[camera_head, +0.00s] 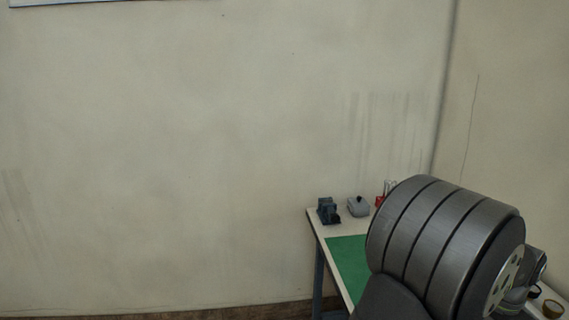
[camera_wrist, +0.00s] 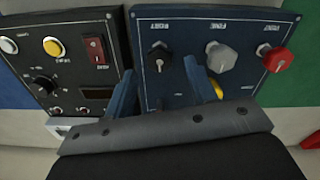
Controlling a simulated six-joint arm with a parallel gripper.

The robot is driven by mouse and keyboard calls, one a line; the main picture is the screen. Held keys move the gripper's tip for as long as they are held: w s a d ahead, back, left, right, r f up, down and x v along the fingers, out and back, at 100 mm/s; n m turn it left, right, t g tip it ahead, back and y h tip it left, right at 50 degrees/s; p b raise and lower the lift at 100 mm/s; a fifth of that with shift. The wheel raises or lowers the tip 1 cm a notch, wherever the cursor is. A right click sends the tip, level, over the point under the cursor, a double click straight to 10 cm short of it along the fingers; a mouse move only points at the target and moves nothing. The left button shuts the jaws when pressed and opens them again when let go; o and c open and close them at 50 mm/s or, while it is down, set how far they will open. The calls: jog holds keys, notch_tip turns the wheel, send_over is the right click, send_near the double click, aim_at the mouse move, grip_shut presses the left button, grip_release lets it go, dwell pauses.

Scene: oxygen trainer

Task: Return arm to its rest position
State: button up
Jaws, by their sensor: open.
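My gripper (camera_wrist: 160,80) shows in the wrist view as two blue fingers, spread apart with nothing between them. It is over the lower part of a dark blue panel (camera_wrist: 180,92) that carries a black knob (camera_wrist: 159,57), a grey knob (camera_wrist: 221,57) and a red knob (camera_wrist: 275,58). The black knob lies just beyond the gap between the fingertips; I cannot tell whether a finger touches the panel. A yellow curved part (camera_wrist: 216,88) shows beside the right finger. In the head view my arm's large grey joint hides much of the table, and the gripper is not visible.
A black panel (camera_wrist: 75,75) with buttons, a red switch (camera_wrist: 96,50) and a dial adjoins on the left. In the head view, the table (camera_head: 313,217) bears a green mat (camera_head: 347,262), a dark device (camera_head: 327,211), a grey box (camera_head: 358,207) and a tape roll (camera_head: 552,308).

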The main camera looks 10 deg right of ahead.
notch_tip(320, 180, up, 15)
notch_tip(320, 180, down, 17)
jog(key=shift+f, duration=0.15)
jog(key=shift+f+n, duration=0.15)
jog(key=shift+n, duration=0.15)
jog(key=n, duration=0.8)
jog(key=shift+n, duration=0.4)
jog(key=n, duration=0.4)
jog(key=shift+a, duration=0.1)
jog(key=shift+n, duration=2.1)
